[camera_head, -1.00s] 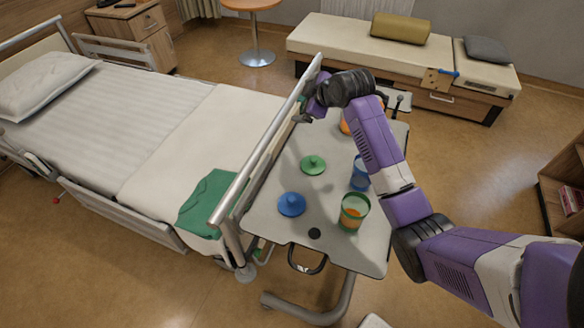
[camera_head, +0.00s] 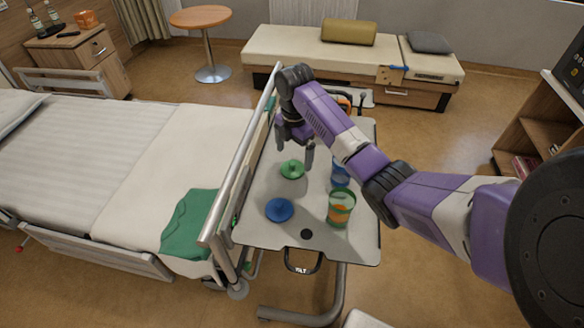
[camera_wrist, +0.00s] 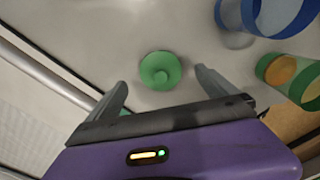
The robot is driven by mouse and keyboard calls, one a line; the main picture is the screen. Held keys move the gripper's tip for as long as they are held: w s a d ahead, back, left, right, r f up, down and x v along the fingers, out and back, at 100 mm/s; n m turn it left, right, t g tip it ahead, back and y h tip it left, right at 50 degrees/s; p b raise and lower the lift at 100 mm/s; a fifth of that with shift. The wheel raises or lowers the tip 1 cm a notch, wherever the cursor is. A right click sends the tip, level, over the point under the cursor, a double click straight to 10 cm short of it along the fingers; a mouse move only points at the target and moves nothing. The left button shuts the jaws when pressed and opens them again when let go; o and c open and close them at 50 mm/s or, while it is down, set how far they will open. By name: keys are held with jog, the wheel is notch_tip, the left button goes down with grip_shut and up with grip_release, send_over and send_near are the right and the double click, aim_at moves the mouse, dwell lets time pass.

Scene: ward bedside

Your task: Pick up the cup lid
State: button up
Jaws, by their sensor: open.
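A green lid (camera_head: 292,169) with a small knob lies on the overbed table (camera_head: 262,237). A blue lid (camera_head: 279,210) lies nearer the table's front edge. My gripper (camera_head: 295,155) is open and empty, pointing down above the green lid. In the wrist view the green lid (camera_wrist: 160,70) sits ahead of and between the two open fingers, not touched by them. A green-rimmed cup with orange contents (camera_head: 341,208) and a blue cup (camera_head: 341,172) stand to the right of the lids. An orange item behind my arm is mostly hidden.
The bed's metal side rail (camera_head: 237,165) runs along the table's left side, close to my gripper. A green cloth (camera_head: 190,222) lies on the bed. The cups (camera_wrist: 290,80) stand close on the right in the wrist view. A dark round spot (camera_head: 306,234) marks the table's front.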

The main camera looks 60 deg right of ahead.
aim_at(294, 162)
jog(key=shift+f, duration=2.2)
jog(key=c, duration=1.4)
